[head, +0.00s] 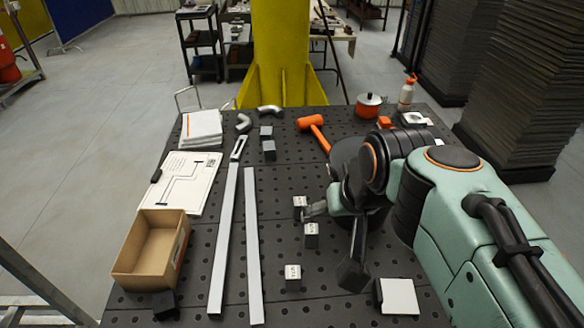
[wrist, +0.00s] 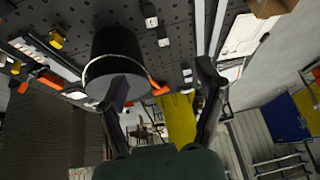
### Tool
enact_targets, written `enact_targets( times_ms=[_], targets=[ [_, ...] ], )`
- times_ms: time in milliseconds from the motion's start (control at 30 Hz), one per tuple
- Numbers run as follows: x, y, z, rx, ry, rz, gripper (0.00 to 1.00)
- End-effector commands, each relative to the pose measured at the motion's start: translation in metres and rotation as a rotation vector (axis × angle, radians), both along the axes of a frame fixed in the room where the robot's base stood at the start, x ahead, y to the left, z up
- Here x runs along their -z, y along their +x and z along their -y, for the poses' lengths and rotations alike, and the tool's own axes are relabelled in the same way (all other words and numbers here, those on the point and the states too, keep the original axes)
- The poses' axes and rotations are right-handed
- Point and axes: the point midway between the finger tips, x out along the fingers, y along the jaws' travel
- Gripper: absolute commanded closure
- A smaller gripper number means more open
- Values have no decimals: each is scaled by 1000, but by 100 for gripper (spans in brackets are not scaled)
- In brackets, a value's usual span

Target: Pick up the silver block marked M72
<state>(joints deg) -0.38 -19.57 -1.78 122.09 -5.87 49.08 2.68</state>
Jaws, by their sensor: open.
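Three small blocks with pale, marked tops stand in a loose column left of my gripper in the head view: a far one (head: 299,202), a middle one (head: 311,230) and a near one (head: 293,272). Their marks are too small to read, so I cannot tell which is M72. My gripper (head: 334,240) is open and empty; one finger appears close to the far block, but I cannot tell if they touch. In the wrist view my gripper (wrist: 162,78) has its fingers wide apart, with small blocks (wrist: 163,41) beyond them on the table.
The dark perforated table (head: 278,187) also holds two long pale bars (head: 253,245), a cardboard box (head: 150,245), an orange hammer (head: 313,124), an orange pot (head: 368,106) and a white-topped square item (head: 398,297). Two more blocks (head: 268,148) stand farther back.

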Motion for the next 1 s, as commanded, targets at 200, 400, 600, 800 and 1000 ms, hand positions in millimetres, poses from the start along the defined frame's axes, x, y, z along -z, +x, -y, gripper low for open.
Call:
enact_targets(
  times_ms=[200,400,600,800,1000],
  targets=[
    [-16,145,5,43,3,145,30],
    [52,258,2,55,-15,166,30],
    [171,298,-4,42,-42,45,30],
    [254,283,-7,30,-56,-88,30],
    [282,288,-9,25,-57,-105,30]
  ],
)
